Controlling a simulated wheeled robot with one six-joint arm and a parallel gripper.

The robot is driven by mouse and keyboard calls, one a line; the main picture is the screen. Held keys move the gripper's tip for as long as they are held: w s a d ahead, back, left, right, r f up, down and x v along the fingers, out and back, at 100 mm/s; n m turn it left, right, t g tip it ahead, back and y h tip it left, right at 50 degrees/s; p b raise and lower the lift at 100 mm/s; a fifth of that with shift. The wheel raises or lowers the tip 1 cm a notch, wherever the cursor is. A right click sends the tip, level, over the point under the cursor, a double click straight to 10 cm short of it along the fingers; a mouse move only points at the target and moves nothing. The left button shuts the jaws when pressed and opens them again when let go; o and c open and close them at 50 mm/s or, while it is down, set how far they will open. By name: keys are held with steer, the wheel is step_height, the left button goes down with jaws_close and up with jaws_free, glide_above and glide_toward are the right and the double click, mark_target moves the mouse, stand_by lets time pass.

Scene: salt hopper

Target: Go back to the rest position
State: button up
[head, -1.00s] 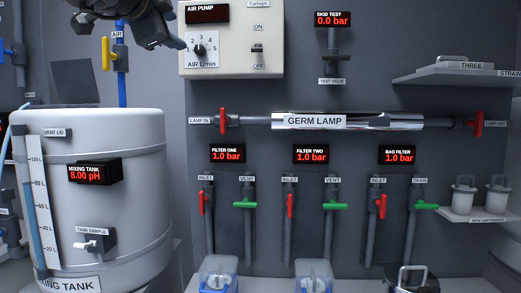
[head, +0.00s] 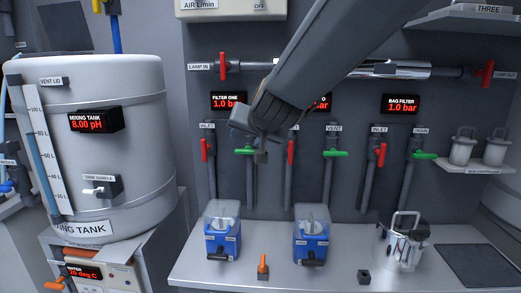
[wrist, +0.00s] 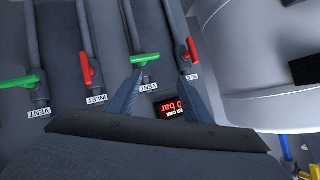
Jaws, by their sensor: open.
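My gripper shows in the head view (head: 258,145), at the end of my grey arm, in front of the wall panel between the filter one and filter two valves. In the wrist view its two dark fingers are spread apart (wrist: 160,78), with nothing between them. The green vent handle (wrist: 145,60) and the filter one display (wrist: 169,108) show near the fingertips there. I cannot tell how far the fingers are from the handles. In the head view my arm hides much of the germ lamp (head: 395,69) and part of the filter two display.
The mixing tank (head: 95,150) stands at left. Two blue filter housings (head: 222,246) (head: 311,250), an orange-handled valve (head: 262,268) and a metal bag filter pot (head: 404,248) are on the shelf below.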

steer(key=s+d+f+n+g+h, duration=0.1)
steer(key=s+d+f+g, duration=0.2)
steer(key=s+d+f, duration=0.5)
steer(key=s+d+f+g+h, duration=0.1)
steer(key=s+d+f+g, duration=0.3)
steer(key=f, duration=0.5)
steer(key=s+d+f+g+h, duration=0.1)
steer(key=s+d+f+g, duration=0.1)
steer(key=s+d+f, duration=0.2)
steer(key=s+d+f+g+h, duration=0.1)
steer(key=s+d+f+g, duration=0.1)
steer(key=s+d+f, duration=0.2)
steer(key=s+d, duration=0.3)
steer(key=s, duration=0.4)
steer(key=shift+s+f, duration=0.3)
steer(key=shift+w, duration=0.1)
